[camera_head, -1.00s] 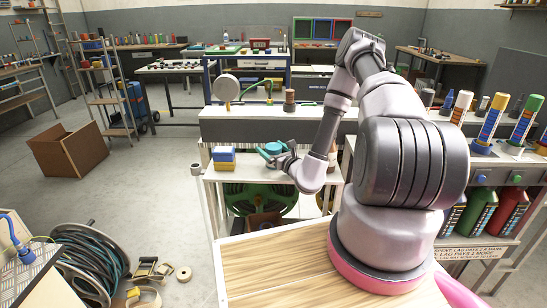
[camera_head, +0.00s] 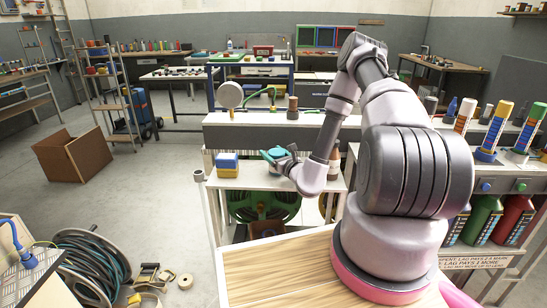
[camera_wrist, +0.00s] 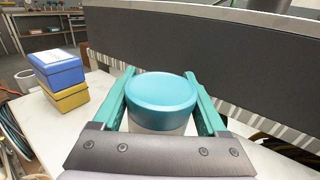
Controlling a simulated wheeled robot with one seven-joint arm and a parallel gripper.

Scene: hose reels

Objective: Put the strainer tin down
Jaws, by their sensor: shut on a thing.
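The strainer tin (camera_wrist: 162,95) has a teal lid and a pale body. It is between the two teal fingers of my gripper (camera_wrist: 165,105), which is shut on it. In the head view the tin (camera_head: 276,154) shows at the end of my arm, over the white shelf top (camera_head: 240,181). My gripper also shows there (camera_head: 274,157), partly covered by my wrist. The tin's base is hidden behind my gripper, so I cannot tell whether it touches the shelf top.
A blue box on a yellow box (camera_wrist: 58,80) stands left of the tin. A dark raised ledge (camera_wrist: 200,65) runs behind. White surface between the boxes and my gripper is clear.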

